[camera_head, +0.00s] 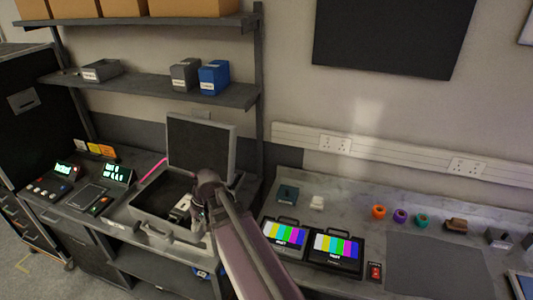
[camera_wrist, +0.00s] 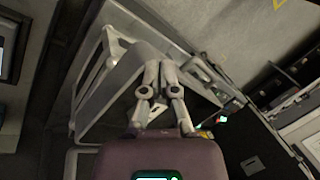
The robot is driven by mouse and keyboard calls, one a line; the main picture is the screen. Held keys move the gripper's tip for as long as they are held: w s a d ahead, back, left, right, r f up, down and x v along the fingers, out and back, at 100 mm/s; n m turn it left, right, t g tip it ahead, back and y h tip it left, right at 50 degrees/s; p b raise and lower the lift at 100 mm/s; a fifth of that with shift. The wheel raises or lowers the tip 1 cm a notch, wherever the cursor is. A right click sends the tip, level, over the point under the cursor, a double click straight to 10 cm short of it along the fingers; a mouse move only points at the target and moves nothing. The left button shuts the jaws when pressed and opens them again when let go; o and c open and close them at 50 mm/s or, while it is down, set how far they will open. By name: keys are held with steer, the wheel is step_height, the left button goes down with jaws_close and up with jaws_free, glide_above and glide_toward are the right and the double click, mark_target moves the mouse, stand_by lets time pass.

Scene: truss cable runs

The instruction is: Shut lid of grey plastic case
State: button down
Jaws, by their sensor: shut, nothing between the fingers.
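The grey plastic case stands open on the left bench in the head view, its front rim (camera_head: 165,234) facing me. Its lid (camera_head: 200,145) stands up at the back, showing a dark inner face. A small whitish item (camera_head: 181,207) shows inside the case. My gripper (camera_head: 198,222) is over the right part of the case, in front of the raised lid, and my arm hides the case's right side. In the wrist view my gripper (camera_wrist: 159,72) is shut and empty, its fingers close together. Pale grey edges lie around it, but I cannot tell whether they touch.
Two screens with colour bars (camera_head: 285,233) (camera_head: 337,250) stand right of the arm. Lit devices (camera_head: 116,174) sit left of the case. A shelf (camera_head: 150,86) with grey and blue boxes hangs above the lid. Coloured rolls (camera_head: 400,215) lie on the right bench.

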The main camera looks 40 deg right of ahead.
steer(key=w+d+r+m+t+y+b, duration=0.1)
steer(key=w+d+m+t+y+b, duration=0.2)
steer(key=d, duration=0.5)
steer(key=w+d+r+m+t+y+b, duration=0.1)
steer(key=w+d+r+m+t+b, duration=0.15)
steer(key=w+d, duration=0.4)
steer(key=w+d+r+m+t+y+b, duration=0.1)
steer(key=w+d+t+y+b, duration=0.2)
steer(key=d, duration=0.7)
steer(key=d+r+m+t, duration=0.1)
steer(key=d+t, duration=0.2)
steer(key=d, duration=0.3)
steer(key=s+d+r+m+t+h, duration=0.1)
steer(key=d+r+m+t, duration=0.1)
steer(key=d, duration=0.5)
steer(key=shift+s+d+r+t+h+b, duration=0.2)
steer(key=shift+s+t+h+b, duration=0.1)
steer(key=shift+t, duration=0.15)
steer(key=shift+w+a+m, duration=0.1)
steer(key=shift+m, duration=0.15)
steer(key=x, duration=1.3)
steer(key=shift+w+a, duration=0.25)
steer(key=shift+w, duration=0.05)
